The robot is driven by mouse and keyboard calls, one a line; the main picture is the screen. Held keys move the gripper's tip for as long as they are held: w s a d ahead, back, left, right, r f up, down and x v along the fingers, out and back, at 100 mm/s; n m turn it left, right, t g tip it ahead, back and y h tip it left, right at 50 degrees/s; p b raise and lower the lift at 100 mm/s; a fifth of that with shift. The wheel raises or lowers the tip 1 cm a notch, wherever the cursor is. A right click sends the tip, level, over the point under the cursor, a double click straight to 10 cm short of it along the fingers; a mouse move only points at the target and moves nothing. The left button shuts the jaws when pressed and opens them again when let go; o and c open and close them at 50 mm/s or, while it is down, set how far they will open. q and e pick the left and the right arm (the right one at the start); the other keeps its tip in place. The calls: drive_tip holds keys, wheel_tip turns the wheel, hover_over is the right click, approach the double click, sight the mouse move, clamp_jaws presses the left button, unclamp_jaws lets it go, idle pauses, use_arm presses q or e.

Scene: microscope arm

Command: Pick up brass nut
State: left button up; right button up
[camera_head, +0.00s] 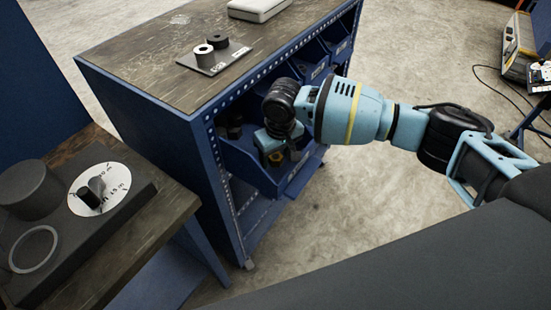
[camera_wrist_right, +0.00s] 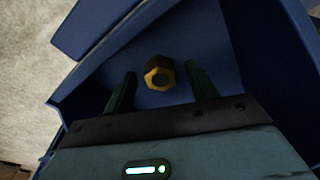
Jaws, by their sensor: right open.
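The brass nut (camera_wrist_right: 159,73) is a gold hexagonal ring with a dark hole, lying on the blue floor of an open bin (camera_head: 243,172). The nut appears between and a little beyond the fingertips, with no visible contact. My left gripper is not in view.
The bin is in a blue cabinet (camera_head: 160,115); its walls stand close around my gripper. More bins line the same side. A bench with a dark device (camera_head: 125,190) stands at left.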

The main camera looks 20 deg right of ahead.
sight(276, 157)
drive_tip(key=shift+r, duration=0.1)
drive_tip(key=c, duration=1.1)
wheel_tip(276, 157, up, 10)
drive_tip(key=shift+p, duration=0.45)
drive_tip(key=shift+c, duration=0.2)
